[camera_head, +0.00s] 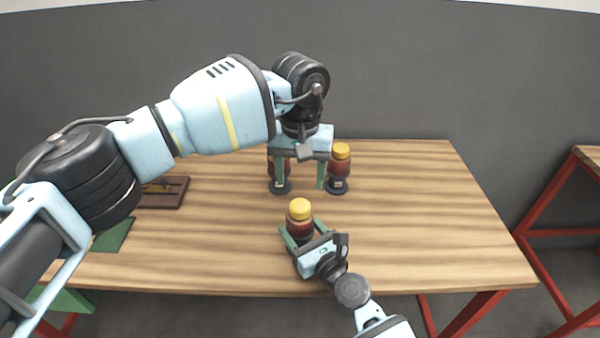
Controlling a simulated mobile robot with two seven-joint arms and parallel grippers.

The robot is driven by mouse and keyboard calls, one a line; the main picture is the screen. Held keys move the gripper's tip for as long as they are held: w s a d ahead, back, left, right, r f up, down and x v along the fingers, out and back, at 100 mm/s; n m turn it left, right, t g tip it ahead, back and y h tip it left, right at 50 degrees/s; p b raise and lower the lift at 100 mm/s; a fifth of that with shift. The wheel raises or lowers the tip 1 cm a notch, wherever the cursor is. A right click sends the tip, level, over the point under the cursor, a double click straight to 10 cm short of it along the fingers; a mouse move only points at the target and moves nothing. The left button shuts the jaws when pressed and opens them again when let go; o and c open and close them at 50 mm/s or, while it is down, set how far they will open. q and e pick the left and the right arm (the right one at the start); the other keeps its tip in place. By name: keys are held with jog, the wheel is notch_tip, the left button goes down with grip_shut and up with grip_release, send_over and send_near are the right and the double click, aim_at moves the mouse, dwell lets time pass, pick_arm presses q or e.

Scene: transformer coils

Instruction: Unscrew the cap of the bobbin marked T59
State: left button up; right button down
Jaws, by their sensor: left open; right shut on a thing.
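A bobbin (299,227) with a dark red body and a yellow cap (300,208) stands upright near the table's front middle. My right gripper (298,240) is shut around its body from the front right. Two more bobbins stand farther back: one at the right (339,172) with a yellow cap, one at the left (279,178) mostly hidden behind my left gripper. My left gripper (300,180) points down, open, with its fingers at the back bobbins; whether it touches either, I cannot tell. The markings on the bobbins are too small to read.
The wooden table (430,220) is clear on its right side. A dark brown tray (165,191) and a green mat (113,236) lie at the left, partly behind my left arm. Another red-framed table (590,155) stands at the far right.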

aim_at(300, 204)
pick_arm(q)
jog(key=shift+m, duration=1.4)
jog(key=shift+f, duration=4)
jog(key=shift+c, duration=0.5)
